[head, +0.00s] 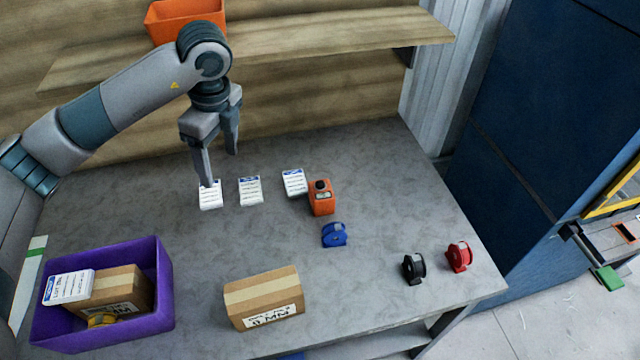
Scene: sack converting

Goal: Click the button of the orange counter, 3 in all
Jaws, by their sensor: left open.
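The orange counter (321,199) stands on the grey table, right of the middle, with a dark round button (320,185) on its top and a small display below it. My left gripper (221,168) is open, pointing down, to the left of the counter and apart from it. One finger's tip overlaps the leftmost white card (210,195) in the picture; I cannot tell whether it touches it. Nothing shows between the fingers. My right gripper is not in view.
Two more white cards (250,190) lie between gripper and counter. A blue tape dispenser (334,235) sits just in front of the counter; black (413,268) and red (459,256) ones are farther right. A cardboard box (263,298) and a filled purple bin (165,290) stand in front.

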